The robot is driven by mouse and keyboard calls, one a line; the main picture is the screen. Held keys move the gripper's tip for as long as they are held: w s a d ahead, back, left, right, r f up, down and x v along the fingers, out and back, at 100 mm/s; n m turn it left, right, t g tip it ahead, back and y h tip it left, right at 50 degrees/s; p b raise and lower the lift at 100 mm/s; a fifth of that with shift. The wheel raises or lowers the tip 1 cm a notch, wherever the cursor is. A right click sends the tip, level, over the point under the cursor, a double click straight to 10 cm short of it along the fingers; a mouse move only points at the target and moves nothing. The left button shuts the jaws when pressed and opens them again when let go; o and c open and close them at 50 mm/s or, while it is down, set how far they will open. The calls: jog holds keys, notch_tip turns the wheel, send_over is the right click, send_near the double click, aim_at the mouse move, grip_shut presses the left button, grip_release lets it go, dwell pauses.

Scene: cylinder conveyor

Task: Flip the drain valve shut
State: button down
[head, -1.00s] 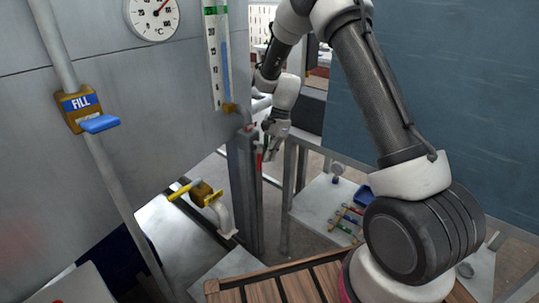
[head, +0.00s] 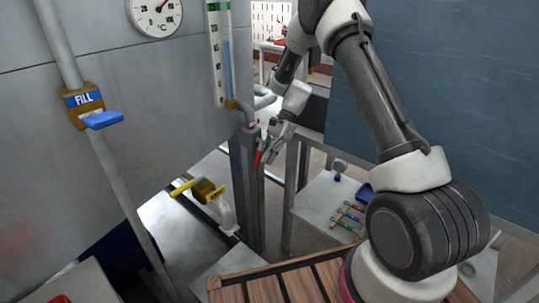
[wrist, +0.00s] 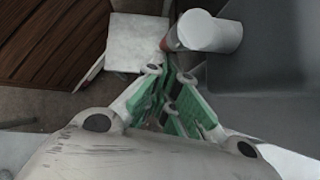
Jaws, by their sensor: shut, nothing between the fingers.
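A brass valve (head: 206,190) with a yellow lever (head: 181,188) and a pale, downturned spout (head: 227,214) sits low beside the grey tank. The lever points out to the left. A slim red handle (head: 257,159) hangs by a grey pipe end (head: 250,130) at the tank's right corner. No drain label is readable on either. My gripper (head: 269,155) is shut and empty, pointing down just right of the red handle; contact cannot be told. In the wrist view my green-padded fingers (wrist: 172,108) are together below a pale pipe end (wrist: 209,31) with a reddish part.
A blue-handled FILL valve (head: 92,110) is on a pipe at the left. A dial (head: 154,14) and a level gauge (head: 218,55) are on the tank. Grey posts stand beneath my gripper. A low shelf (head: 318,205) with several small coloured items is to the right.

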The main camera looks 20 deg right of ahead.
jog(key=shift+s+a+f+g+y, duration=0.1)
jog(key=shift+s+a+g+y, duration=0.15)
jog(key=shift+a+g+y, duration=0.35)
jog(key=shift+s+a+g+y, duration=0.15)
jog(key=shift+s+g+y, duration=0.15)
jog(key=shift+y, duration=0.5)
